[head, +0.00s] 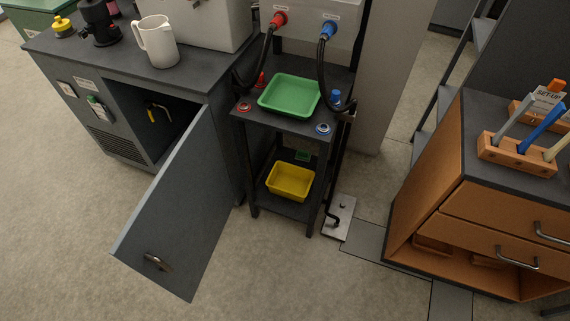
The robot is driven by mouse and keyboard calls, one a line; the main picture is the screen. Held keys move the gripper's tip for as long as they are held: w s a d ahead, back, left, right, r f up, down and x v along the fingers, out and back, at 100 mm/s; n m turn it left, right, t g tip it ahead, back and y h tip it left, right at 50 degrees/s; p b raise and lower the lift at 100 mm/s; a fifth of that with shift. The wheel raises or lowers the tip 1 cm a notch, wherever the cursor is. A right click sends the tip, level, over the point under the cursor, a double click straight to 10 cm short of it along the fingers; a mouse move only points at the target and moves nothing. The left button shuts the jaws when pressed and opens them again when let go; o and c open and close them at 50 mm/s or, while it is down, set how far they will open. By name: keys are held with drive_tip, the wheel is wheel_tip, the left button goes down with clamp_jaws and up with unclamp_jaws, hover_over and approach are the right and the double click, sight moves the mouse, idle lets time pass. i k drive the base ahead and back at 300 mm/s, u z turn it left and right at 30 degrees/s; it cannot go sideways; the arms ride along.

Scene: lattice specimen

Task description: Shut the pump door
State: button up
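The pump door (178,215) is a grey panel on the front of the dark grey cabinet (125,158). It stands wide open, swung out to the right and toward me. A curved metal handle (158,262) sits near its lower free end. The cabinet opening (150,112) is exposed, with a small yellow-handled part (153,114) inside. My gripper is not in view.
A white pitcher (156,42) stands on the cabinet top. Right of the door is a black stand with a green tray (289,96) and a yellow bin (290,182). A wooden drawer unit (470,215) stands at right. The floor in front of the door is clear.

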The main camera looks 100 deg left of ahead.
sight(170, 238)
drive_tip(key=u, duration=4.25)
drive_tip(key=i, duration=1)
drive_tip(key=z, duration=2.3)
drive_tip(key=k, duration=1.3)
drive_tip(key=u, duration=1.3)
